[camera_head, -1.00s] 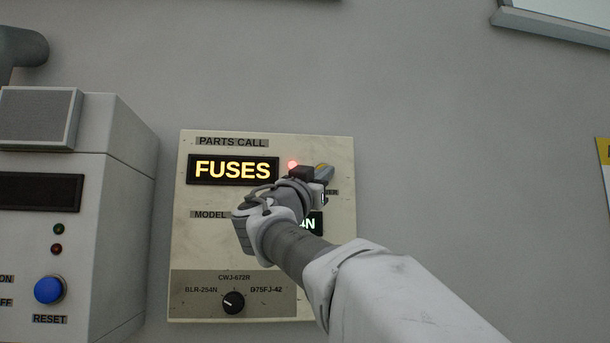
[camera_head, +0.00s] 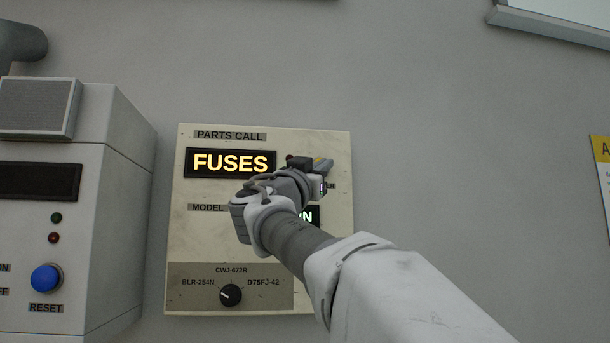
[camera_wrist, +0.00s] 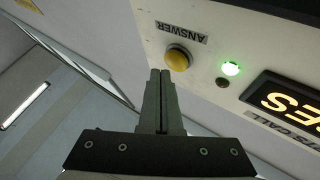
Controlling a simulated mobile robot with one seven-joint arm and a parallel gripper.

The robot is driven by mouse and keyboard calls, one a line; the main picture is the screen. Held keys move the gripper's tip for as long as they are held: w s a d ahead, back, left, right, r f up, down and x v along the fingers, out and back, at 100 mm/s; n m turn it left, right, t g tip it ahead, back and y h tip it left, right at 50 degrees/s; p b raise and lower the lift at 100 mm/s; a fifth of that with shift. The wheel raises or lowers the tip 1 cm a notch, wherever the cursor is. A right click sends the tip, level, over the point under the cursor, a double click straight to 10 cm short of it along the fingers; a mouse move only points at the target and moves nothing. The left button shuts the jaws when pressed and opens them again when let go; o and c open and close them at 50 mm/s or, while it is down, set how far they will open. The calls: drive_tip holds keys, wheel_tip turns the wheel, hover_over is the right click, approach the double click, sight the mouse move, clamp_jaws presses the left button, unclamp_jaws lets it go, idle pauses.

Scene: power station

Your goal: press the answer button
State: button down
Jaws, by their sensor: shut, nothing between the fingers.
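The answer button (camera_wrist: 178,58) is a round yellow knob on the cream parts call panel (camera_head: 240,236); the wrist view shows it upside down beside its ANSWER label (camera_wrist: 181,33). My gripper (camera_wrist: 160,73) is shut and empty. Its tips sit just below and left of the button in the wrist view; I cannot tell whether they touch it. In the head view my gripper (camera_head: 323,164) is at the panel's upper right, largely covering the button and its label. A green lamp (camera_wrist: 230,68) glows near the button, beside a dark lamp (camera_wrist: 222,82).
The display (camera_head: 231,163) reads FUSES. A selector knob (camera_head: 230,295) sits low on the panel, and my arm partly hides a model display (camera_head: 306,216). A grey cabinet with a blue reset button (camera_head: 46,279) stands left.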

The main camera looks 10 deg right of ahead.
drive_tip(key=shift+s, duration=0.1)
drive_tip(key=s+b, duration=0.3)
drive_tip(key=s, duration=0.2)
drive_tip(key=shift+b, duration=0.4)
idle(0.8)
drive_tip(key=s+d+f+n+g+y, duration=0.2)
drive_tip(key=s+d+f, duration=0.1)
drive_tip(key=f, duration=0.7)
drive_tip(key=s+d+f+n+g+y, duration=0.2)
drive_tip(key=f+g+y, duration=0.1)
drive_tip(key=f, duration=0.7)
drive_tip(key=s+d+f+n+g+y, duration=0.2)
drive_tip(key=s+d+f, duration=0.1)
drive_tip(key=f, duration=0.7)
drive_tip(key=s+a+f+n+g+y, duration=0.1)
drive_tip(key=s+a+f+g+y, duration=0.1)
drive_tip(key=s+f, duration=0.3)
drive_tip(key=s+a+f+n+g+y, duration=0.1)
drive_tip(key=s+f, duration=0.5)
drive_tip(key=f, duration=0.7)
drive_tip(key=s+a+f+n+g+y, duration=0.2)
drive_tip(key=s+a+f+g+y, duration=0.1)
drive_tip(key=s+f, duration=0.3)
wheel_tip(320, 180, down, 3)
drive_tip(key=shift+s+a+r+y, duration=0.1)
drive_tip(key=shift+s+a+y, duration=0.05)
drive_tip(key=shift+a+y, duration=0.6)
